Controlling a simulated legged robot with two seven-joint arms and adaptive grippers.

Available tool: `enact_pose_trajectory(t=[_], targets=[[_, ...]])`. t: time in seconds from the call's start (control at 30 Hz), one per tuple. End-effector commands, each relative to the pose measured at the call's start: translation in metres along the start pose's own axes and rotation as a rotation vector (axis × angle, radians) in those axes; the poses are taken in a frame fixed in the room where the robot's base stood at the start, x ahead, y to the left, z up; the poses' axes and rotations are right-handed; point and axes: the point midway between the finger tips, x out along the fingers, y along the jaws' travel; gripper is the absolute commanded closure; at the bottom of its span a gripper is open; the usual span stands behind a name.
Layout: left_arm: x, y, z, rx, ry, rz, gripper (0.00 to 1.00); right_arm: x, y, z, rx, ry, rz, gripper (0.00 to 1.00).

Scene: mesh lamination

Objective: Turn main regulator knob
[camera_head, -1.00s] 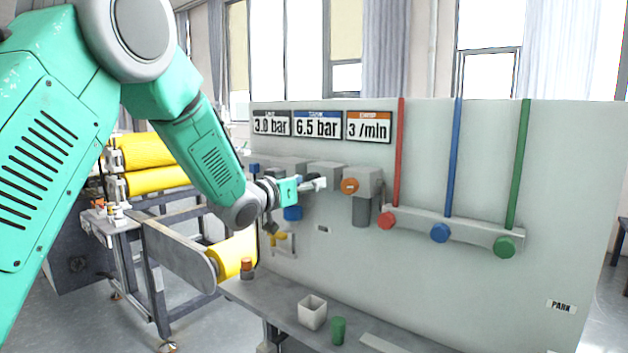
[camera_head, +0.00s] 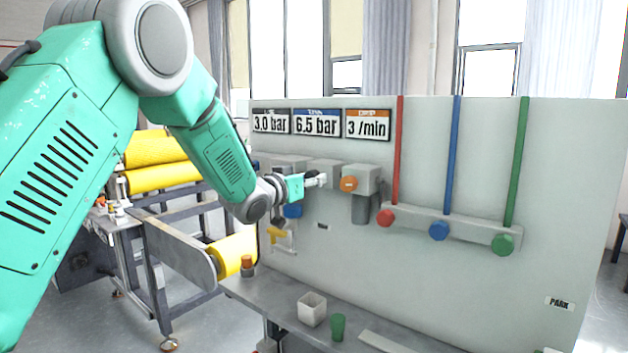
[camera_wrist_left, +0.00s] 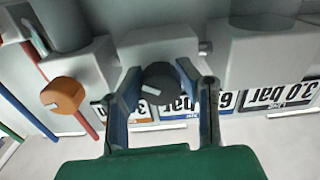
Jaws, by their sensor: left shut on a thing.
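The main regulator knob (camera_wrist_left: 161,84) is dark and round with a white mark, and sits on a grey block in the left wrist view. My left gripper (camera_wrist_left: 163,90) has a finger on each side of it and is shut on it. In the head view my left gripper (camera_head: 316,180) is at the panel, left of the orange knob (camera_head: 348,184), and hides the regulator knob. The displays above read 3.0 bar (camera_head: 271,122), 6.5 bar (camera_head: 317,123) and 3 /min (camera_head: 367,124). My right gripper is not in view.
A blue knob (camera_head: 293,211) and a yellow handle (camera_head: 278,235) are below my gripper. A white box (camera_head: 312,309) and green cup (camera_head: 338,327) stand on the ledge.

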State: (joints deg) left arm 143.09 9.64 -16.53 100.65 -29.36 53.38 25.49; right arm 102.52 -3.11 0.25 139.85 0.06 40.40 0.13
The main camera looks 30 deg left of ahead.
Motion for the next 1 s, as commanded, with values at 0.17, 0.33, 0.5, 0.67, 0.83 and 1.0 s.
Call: enact_pose_trajectory(t=[0.17, 0.33, 0.5, 0.67, 0.83, 1.0], targets=[[0.001, 0.002, -0.003, 0.037, 0.008, 0.005, 1.0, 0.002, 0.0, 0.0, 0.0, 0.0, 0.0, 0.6], [0.001, 0.002, -0.003, 0.125, 0.009, 0.002, 1.0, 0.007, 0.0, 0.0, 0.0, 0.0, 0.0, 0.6], [0.001, 0.001, -0.003, 0.254, 0.01, 0.002, 1.0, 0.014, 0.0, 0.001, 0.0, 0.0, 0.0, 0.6], [0.001, 0.002, -0.003, 0.381, 0.011, 0.003, 1.0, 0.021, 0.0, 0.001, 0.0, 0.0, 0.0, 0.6], [0.001, 0.002, -0.004, 0.5, 0.012, 0.002, 1.0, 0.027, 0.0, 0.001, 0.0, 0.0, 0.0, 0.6], [0.001, 0.002, -0.004, 0.591, 0.012, 0.002, 1.0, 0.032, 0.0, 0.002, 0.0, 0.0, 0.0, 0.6]])
